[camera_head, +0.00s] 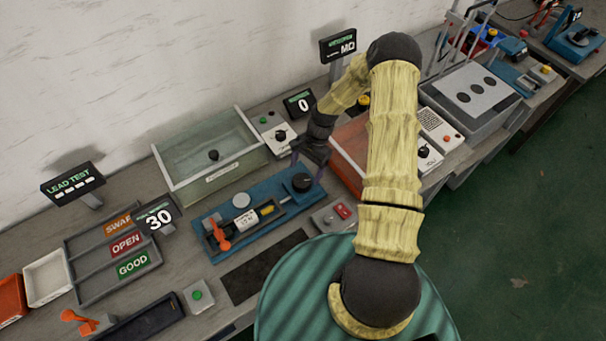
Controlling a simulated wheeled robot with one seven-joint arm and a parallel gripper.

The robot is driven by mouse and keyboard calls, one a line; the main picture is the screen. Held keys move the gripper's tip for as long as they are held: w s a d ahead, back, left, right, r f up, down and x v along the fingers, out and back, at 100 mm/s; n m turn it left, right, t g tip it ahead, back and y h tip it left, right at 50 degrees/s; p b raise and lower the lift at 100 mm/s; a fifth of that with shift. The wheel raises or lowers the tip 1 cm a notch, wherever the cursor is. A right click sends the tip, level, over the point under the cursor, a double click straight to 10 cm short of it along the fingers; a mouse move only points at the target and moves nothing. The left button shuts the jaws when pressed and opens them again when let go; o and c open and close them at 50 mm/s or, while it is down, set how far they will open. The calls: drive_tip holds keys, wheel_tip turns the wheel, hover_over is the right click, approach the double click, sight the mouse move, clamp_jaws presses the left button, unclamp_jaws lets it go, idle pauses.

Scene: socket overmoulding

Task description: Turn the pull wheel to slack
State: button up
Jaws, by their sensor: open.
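A blue test fixture (262,222) lies on the bench in the middle of the view. A black round knob at its right end (301,183) looks like the pull wheel. My gripper (308,167) is open just above and beside this wheel, with its fingers pointing down toward it. I cannot tell whether a finger touches the wheel. An orange lever (219,236) stands at the fixture's left end, with a yellow-marked cylinder (267,209) between lever and wheel. A display reading 30 (156,216) stands to the left of the fixture.
A clear-lidded box (208,165) stands behind the fixture. A small grey box with a red button (341,211) is close to its right end. Labelled SWAP, OPEN and GOOD trays (88,255) lie left. A dark mat (262,268) in front is empty.

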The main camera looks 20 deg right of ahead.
sight(302, 180)
drive_tip(key=shift+p+x, duration=0.45)
drive_tip(key=shift+x, duration=1.55)
drive_tip(key=c, duration=1)
